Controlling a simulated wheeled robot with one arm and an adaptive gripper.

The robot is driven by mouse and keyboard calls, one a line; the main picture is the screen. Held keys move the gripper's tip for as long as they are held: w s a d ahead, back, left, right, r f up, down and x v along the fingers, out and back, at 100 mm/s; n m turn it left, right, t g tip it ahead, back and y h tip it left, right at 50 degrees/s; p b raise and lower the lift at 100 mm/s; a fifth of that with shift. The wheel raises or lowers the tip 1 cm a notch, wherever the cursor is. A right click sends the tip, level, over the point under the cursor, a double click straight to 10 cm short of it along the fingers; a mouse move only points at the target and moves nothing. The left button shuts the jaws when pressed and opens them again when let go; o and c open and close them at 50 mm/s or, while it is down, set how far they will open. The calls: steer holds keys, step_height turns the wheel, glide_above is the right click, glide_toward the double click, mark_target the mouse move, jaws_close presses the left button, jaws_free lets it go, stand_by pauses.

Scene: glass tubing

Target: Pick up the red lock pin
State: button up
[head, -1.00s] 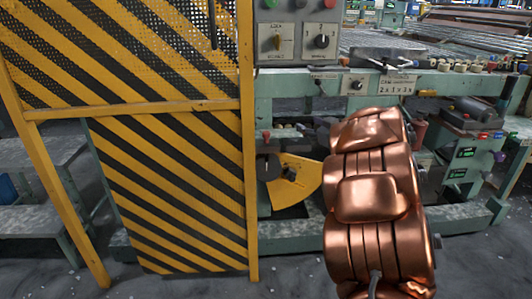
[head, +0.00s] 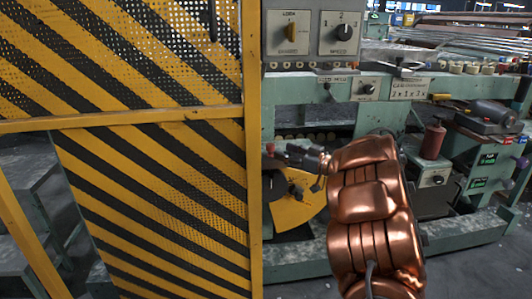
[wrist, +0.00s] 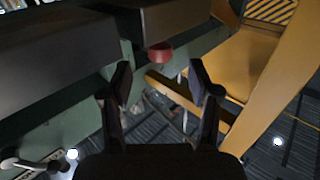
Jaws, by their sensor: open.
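The red lock pin shows as a small red knob (head: 270,148) beside the yellow quadrant plate (head: 297,212) in the head view. In the wrist view its red end (wrist: 160,54) lies ahead of my fingertips, near the middle between them and below a dark block. My gripper (wrist: 163,80) is open, with nothing between its fingers. In the head view my gripper (head: 298,158) is small, just right of the red knob and partly hidden by my copper-coloured arm. The rest of the pin is hidden.
A yellow-and-black striped guard (head: 150,190) with a yellow post stands close left of the pin. The green machine frame (head: 300,95) runs behind it, with a control panel (head: 313,35) above. A red canister (head: 433,140) stands to the right.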

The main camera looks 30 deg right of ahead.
mark_target(274, 150)
steer(key=b+x, duration=0.1)
steer(key=x, duration=0.1)
steer(key=b+x, duration=0.2)
steer(key=x, duration=0.1)
steer(key=shift+f, duration=0.25)
steer(key=shift+w+a+r, duration=0.15)
steer(key=shift+w+a, duration=0.15)
steer(key=shift+w, duration=0.3)
jaws_close()
